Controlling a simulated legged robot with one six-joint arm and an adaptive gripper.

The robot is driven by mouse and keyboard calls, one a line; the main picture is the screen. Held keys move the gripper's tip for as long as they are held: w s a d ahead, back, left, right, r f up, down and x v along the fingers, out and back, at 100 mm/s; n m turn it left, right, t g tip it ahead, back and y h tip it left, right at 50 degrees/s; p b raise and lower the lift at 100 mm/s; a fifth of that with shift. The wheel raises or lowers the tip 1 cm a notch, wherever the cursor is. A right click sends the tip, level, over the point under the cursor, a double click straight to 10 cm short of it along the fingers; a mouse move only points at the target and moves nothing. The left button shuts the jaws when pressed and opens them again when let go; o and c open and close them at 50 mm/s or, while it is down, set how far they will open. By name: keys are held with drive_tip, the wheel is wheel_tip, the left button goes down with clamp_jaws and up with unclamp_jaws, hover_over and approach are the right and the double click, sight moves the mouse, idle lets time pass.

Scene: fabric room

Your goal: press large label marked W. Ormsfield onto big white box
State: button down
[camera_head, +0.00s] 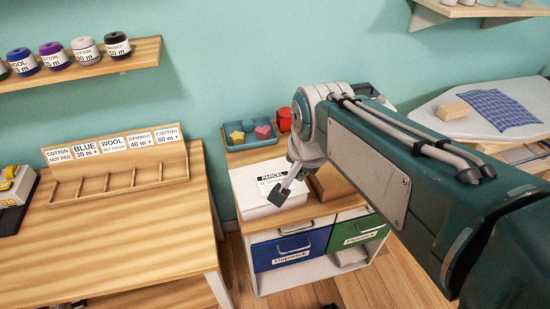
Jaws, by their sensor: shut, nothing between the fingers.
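The big white box (247,194) stands on top of the small cabinet in the middle of the head view. A white label with a dark "PARCEL" heading (270,177) lies flat on its top face. The smaller line under the heading is partly covered by my gripper and too small to read in full. My gripper (281,196) is shut and empty, pointing down at the box top over the label's lower part. I cannot tell whether its fingertips touch the label or hover just above it.
A blue tray with coloured shapes (234,142) and a red container (284,119) stand behind the box. A brown block (328,183) is right of it. A wooden desk with a sorting rack (118,178) is left; an ironing board (440,118) with folded cloth is right.

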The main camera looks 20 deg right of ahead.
drive_tip(key=w+f+m+g, duration=0.2)
drive_tip(key=w+f+m, duration=0.3)
drive_tip(key=w+m, duration=0.5)
drive_tip(key=m+g, duration=0.2)
drive_tip(key=m, duration=0.6)
hover_over(275, 183)
wheel_tip(275, 183, down, 8)
drive_tip(key=shift+w+f, duration=0.1)
drive_tip(key=shift+f, duration=2.9)
drive_tip(key=shift+f, duration=1.35)
drive_tip(key=shift+r, duration=3.6)
